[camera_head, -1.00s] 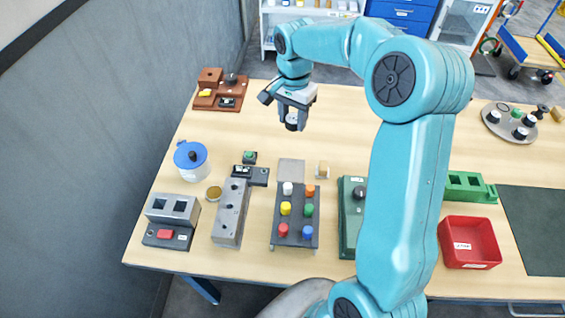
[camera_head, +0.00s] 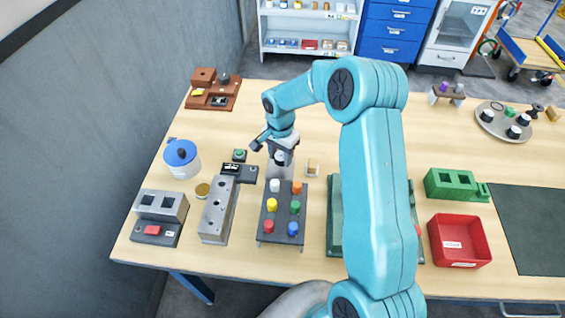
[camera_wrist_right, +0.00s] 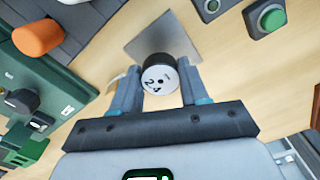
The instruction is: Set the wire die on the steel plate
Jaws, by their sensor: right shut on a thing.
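The wire die (camera_wrist_right: 158,76) is a short black cylinder with a white, marked top face. My right gripper (camera_head: 281,157) is shut on it, with one finger on each side in the right wrist view. The steel plate (camera_head: 279,172) is a flat grey square on the table, just behind the block of coloured knobs. The die is over or right by the plate (camera_wrist_right: 150,38), partly covering it in the wrist view. I cannot tell whether the die touches the plate. My left gripper is not in view.
A dark block with coloured knobs (camera_head: 268,227) stands in front of the plate. A green button box (camera_head: 240,155) and a black device (camera_head: 232,168) are to its left, a small tan item (camera_head: 312,167) to its right.

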